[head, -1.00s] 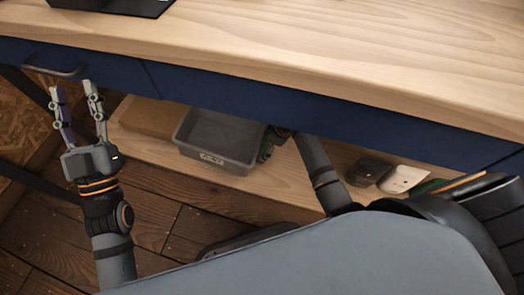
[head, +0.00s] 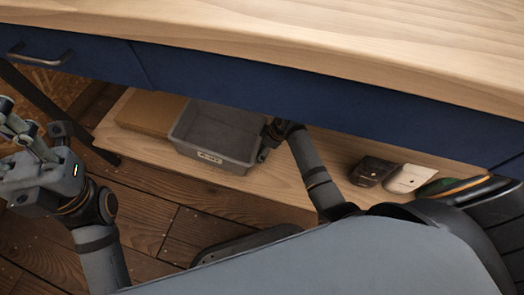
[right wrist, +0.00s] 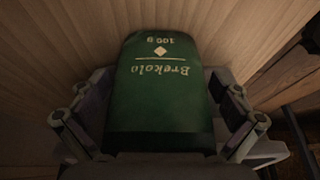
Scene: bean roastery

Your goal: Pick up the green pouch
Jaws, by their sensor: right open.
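The green pouch (right wrist: 160,95), with pale lettering and a dark band along its near end, fills the middle of the right wrist view in front of pale wood. My right gripper (right wrist: 160,125) is open, with one finger on each side of the pouch; I cannot tell whether they touch it. My left gripper (head: 25,125) is open and empty at the left edge.
The lower shelf (head: 240,194) holds a cardboard box (head: 150,112), a grey bin (head: 215,155), a dark pouch (head: 373,170) and a white pouch (head: 408,178). The blue drawer fronts (head: 220,90) and wooden tabletop (head: 330,50) hang over it.

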